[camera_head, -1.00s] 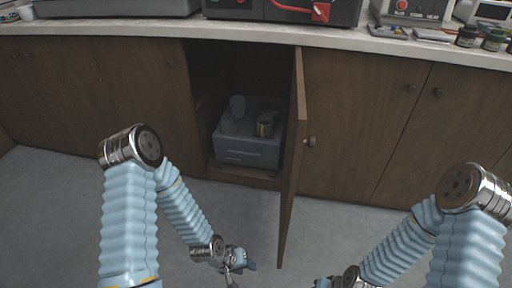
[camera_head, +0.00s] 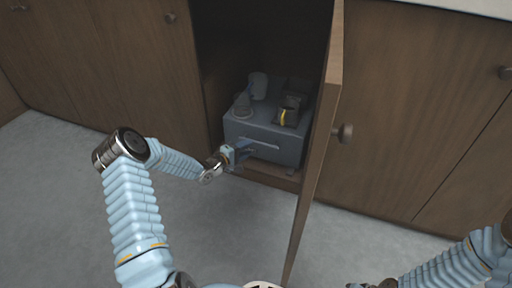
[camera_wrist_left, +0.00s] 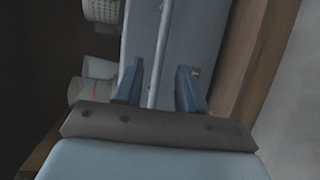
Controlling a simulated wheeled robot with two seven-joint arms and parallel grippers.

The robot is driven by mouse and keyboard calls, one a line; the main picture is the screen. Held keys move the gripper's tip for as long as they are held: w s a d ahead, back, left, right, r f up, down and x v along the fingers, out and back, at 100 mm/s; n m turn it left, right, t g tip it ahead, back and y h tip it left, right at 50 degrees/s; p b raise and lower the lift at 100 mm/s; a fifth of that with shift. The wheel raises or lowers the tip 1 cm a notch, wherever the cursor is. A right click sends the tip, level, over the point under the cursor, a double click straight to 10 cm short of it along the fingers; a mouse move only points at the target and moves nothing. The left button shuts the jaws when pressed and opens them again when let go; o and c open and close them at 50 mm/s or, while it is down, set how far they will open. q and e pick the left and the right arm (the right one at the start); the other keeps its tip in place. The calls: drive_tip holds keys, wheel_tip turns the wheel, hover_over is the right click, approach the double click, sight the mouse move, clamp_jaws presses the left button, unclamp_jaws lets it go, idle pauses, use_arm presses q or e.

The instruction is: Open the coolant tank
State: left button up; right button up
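The coolant tank (camera_head: 297,152) is a grey-blue box inside the open cabinet, with a pale bar-like handle (camera_head: 258,144) on its front. The tank also shows in the left wrist view (camera_wrist_left: 209,35), with the handle (camera_wrist_left: 160,60) running up between my fingers. My left gripper (camera_head: 243,150) is at the left part of the tank's front, by the handle. In the left wrist view its two blue fingers (camera_wrist_left: 160,84) are apart, one on each side of the handle, with gaps. My right arm shows at the lower right; its gripper fingers cannot be made out.
The open cabinet door (camera_head: 318,150) stands out to the right of the tank. Cylindrical fittings (camera_head: 258,86) and a dark part with a yellow piece (camera_head: 288,110) sit on the tank's top. The floor (camera_head: 60,200) in front is clear.

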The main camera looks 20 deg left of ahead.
use_arm(q)
drive_tip(key=b+x, duration=0.1)
drive_tip(key=x, duration=0.4)
drive_tip(key=shift+w+d, duration=0.1)
drive_tip(key=shift+w, duration=0.15)
clamp_jaws()
